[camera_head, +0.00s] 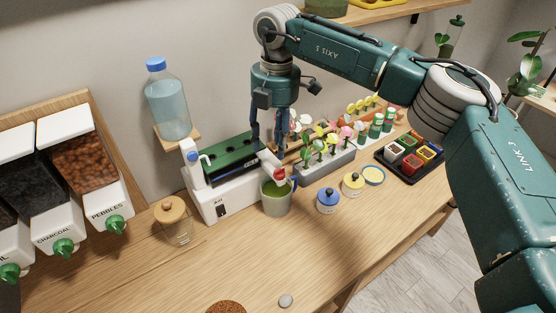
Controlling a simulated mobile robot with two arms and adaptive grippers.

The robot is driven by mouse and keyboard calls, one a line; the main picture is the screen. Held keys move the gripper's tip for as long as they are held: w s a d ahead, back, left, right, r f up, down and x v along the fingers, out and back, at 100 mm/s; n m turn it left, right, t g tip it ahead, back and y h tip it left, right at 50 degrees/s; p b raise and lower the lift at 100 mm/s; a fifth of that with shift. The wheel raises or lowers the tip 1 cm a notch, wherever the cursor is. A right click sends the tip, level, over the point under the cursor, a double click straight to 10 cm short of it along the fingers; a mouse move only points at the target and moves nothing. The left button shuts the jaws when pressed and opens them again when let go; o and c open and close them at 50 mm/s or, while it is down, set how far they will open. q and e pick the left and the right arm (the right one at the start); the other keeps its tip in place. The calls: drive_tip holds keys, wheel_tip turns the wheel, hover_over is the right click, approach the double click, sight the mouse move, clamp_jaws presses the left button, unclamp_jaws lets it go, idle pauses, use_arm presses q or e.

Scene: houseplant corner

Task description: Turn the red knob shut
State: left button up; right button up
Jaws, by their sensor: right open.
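The red knob (279,174) sits at the front of a white machine (222,197) with a green top, near its right end. A grey cup (276,206) with green contents stands just below the knob and hides part of the machine's front. My right gripper (268,142) points down above the machine, behind and above the knob in the picture. Its dark fingers are apart and hold nothing that I can see. I cannot tell whether a fingertip touches the machine's white arm. My left gripper is not in view.
A grey planter (325,168) of small plants and flowers stands right of the knob. Blue-lidded (328,200) and yellow-lidded (353,184) jars stand in front of it. A cork-lidded jar (172,216) is left of the machine. A water bottle (168,105) stands behind. The front tabletop is mostly clear.

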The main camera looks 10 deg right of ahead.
sight(279, 169)
drive_tip(key=shift+m+h, duration=0.3)
drive_tip(key=shift+h, duration=0.1)
drive_tip(key=f+p, duration=0.1)
drive_tip(key=f, duration=0.1)
drive_tip(key=d+f+p, duration=0.1)
drive_tip(key=f+p, duration=0.1)
drive_tip(key=f, duration=0.1)
drive_tip(key=d+f+p, duration=0.1)
drive_tip(key=f, duration=0.2)
drive_tip(key=shift+f, duration=0.2)
drive_tip(key=shift+a+f, duration=0.1)
drive_tip(key=shift+f, duration=0.45)
clamp_jaws()
